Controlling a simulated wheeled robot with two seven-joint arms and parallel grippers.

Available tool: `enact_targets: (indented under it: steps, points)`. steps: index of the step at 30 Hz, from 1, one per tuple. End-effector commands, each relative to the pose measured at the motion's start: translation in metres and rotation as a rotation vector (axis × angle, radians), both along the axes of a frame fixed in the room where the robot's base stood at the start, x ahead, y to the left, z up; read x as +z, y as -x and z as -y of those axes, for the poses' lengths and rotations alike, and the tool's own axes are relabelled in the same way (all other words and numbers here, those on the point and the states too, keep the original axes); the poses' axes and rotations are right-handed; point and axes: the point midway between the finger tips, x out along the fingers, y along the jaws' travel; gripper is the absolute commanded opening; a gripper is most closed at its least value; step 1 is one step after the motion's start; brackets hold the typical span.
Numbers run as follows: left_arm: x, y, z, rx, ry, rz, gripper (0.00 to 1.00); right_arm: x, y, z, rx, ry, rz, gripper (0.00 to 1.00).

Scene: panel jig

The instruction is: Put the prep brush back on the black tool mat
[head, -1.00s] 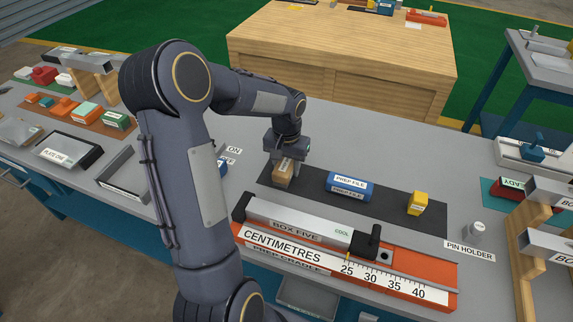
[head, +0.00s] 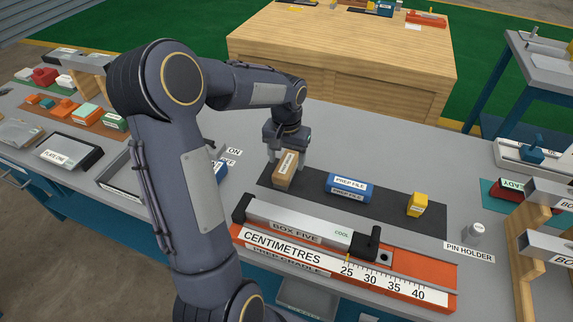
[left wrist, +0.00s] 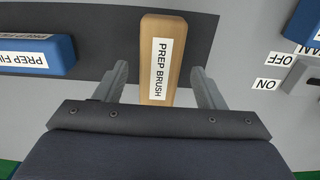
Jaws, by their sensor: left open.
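The prep brush (head: 285,171), a tan block with a white label, lies on the left end of the black tool mat (head: 310,197) in the head view. In the left wrist view the prep brush (left wrist: 160,60) lies with its label facing up, partly over the dark mat (left wrist: 100,30). My left gripper (head: 288,158) is just behind and above the brush. In the left wrist view its two fingers (left wrist: 160,88) stand apart on either side of the brush's near end, with gaps showing. My right gripper is not in view.
The blue prep file (head: 349,186) and a yellow block (head: 417,204) sit on the same mat. In front is the orange prep cradle (head: 410,285) with the metal box five (head: 300,222). A pin holder (head: 473,234) stands to the right. Bench behind the mat is clear.

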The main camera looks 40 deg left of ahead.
Motion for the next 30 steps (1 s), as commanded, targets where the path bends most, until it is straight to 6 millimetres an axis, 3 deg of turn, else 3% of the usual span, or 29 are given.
enact_targets:
  steps: [3, 9, 17, 20, 24, 30]
  points:
    - [0.030, -0.001, 0.000, 0.001, -0.001, 0.005, 0.63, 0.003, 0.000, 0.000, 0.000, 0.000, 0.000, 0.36]
    - [0.066, -0.001, 0.000, 0.000, 0.000, 0.004, 0.63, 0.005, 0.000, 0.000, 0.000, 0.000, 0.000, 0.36]
    - [0.091, 0.008, 0.007, -0.009, 0.008, 0.021, 0.63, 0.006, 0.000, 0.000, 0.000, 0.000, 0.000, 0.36]
    - [0.107, 0.032, 0.026, -0.035, 0.033, 0.081, 0.63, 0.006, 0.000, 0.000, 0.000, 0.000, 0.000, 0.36]
    - [0.122, 0.088, 0.069, -0.083, 0.100, 0.213, 0.63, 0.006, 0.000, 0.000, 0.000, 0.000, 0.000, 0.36]
    - [0.113, 0.162, 0.126, -0.132, 0.211, 0.405, 0.63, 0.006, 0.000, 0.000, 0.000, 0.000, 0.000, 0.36]
